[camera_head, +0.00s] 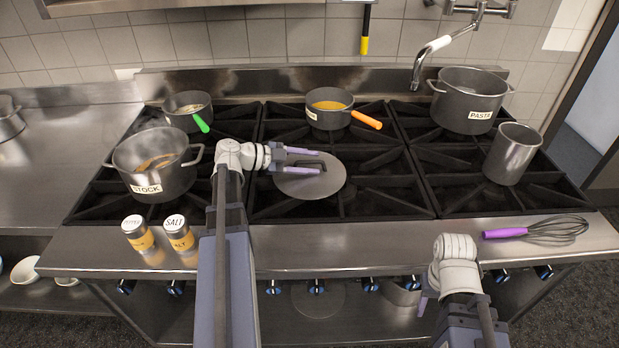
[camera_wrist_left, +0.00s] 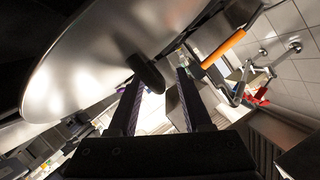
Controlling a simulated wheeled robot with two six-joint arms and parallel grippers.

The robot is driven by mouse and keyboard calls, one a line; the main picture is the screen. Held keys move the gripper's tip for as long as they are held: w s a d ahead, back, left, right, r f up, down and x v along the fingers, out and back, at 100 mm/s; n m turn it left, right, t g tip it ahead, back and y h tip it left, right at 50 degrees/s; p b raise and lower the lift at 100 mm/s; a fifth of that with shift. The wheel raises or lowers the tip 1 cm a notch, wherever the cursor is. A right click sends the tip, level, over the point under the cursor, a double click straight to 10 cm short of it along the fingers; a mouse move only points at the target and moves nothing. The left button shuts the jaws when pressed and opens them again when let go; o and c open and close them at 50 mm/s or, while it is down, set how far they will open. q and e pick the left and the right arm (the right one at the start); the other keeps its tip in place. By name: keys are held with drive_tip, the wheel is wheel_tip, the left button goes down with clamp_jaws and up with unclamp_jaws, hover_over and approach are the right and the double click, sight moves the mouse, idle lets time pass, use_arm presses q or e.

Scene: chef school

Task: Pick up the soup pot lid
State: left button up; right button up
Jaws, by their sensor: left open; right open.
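The soup pot lid (camera_head: 330,184) is a round, flat grey metal disc lying on the stove grates at the middle front burner. In the left wrist view the lid (camera_wrist_left: 80,60) fills the upper left, with a dark knob (camera_wrist_left: 146,72) standing out from it. My left gripper (camera_head: 320,161) is open over the lid. In the left wrist view its two fingers (camera_wrist_left: 157,82) point at the lid and the knob shows between their tips; I cannot tell whether they touch it. My right gripper (camera_head: 428,290) is open and empty, low at the stove's front edge, partly hidden by its own wrist.
A stock pot (camera_head: 155,180), green-handled pan (camera_head: 188,116), orange-handled pan (camera_head: 328,118), pasta pot (camera_head: 465,108) and grey cylindrical pot (camera_head: 511,160) stand on the stove.

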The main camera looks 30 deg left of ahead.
use_arm(q)
drive_tip(key=shift+w, duration=0.15)
drive_tip(key=shift+d, duration=0.1)
clamp_jaws()
idle(1.3)
